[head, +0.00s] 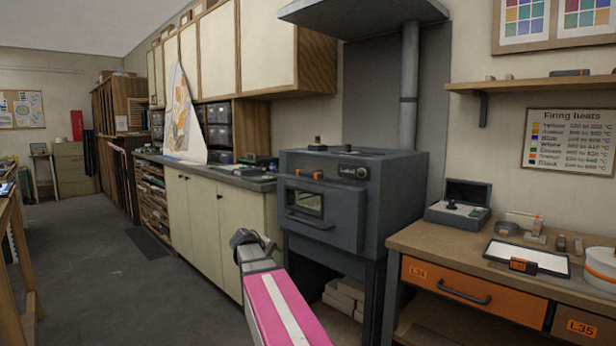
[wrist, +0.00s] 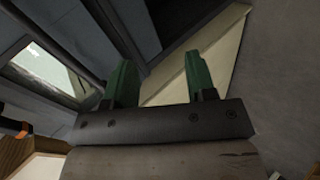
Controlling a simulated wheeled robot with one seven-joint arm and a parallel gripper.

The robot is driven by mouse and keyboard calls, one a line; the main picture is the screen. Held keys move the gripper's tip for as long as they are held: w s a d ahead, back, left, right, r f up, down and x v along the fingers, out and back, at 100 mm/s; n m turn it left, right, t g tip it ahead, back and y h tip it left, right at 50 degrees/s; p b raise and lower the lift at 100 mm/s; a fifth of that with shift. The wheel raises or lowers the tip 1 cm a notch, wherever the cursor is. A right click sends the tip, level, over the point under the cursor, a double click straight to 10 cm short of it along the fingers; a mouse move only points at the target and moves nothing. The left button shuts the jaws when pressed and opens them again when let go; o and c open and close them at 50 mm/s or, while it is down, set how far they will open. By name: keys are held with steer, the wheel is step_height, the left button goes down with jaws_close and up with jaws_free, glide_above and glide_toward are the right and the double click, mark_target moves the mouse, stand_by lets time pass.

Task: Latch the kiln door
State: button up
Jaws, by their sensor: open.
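The dark grey kiln (head: 375,205) stands on legs against the back wall. My gripper (head: 252,238) is in front of the kiln, left of and below the door handle. In the wrist view its green fingers (wrist: 158,65) are apart with nothing between them. The door window (wrist: 45,70) shows left of the fingers.
A cabinet with a dark counter (head: 225,180) stands left of the kiln. A wooden bench (head: 430,240) with an orange drawer (head: 475,290) stands to the right. Bricks (head: 345,297) lie under the kiln. The floor (head: 130,285) at left is mostly clear.

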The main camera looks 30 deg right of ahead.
steer(key=w+d+r+t+h, duration=0.1)
steer(key=w+d+r+h, duration=0.15)
steer(key=r, duration=0.55)
steer(key=w+d+r+h, duration=0.2)
steer(key=d+r, duration=0.2)
steer(key=r, duration=0.4)
steer(key=h, duration=0.3)
glide_toward(306, 175)
steer(key=shift+n, duration=0.4)
steer(key=x, duration=1.1)
steer(key=shift+d, duration=0.1)
jaws_close()
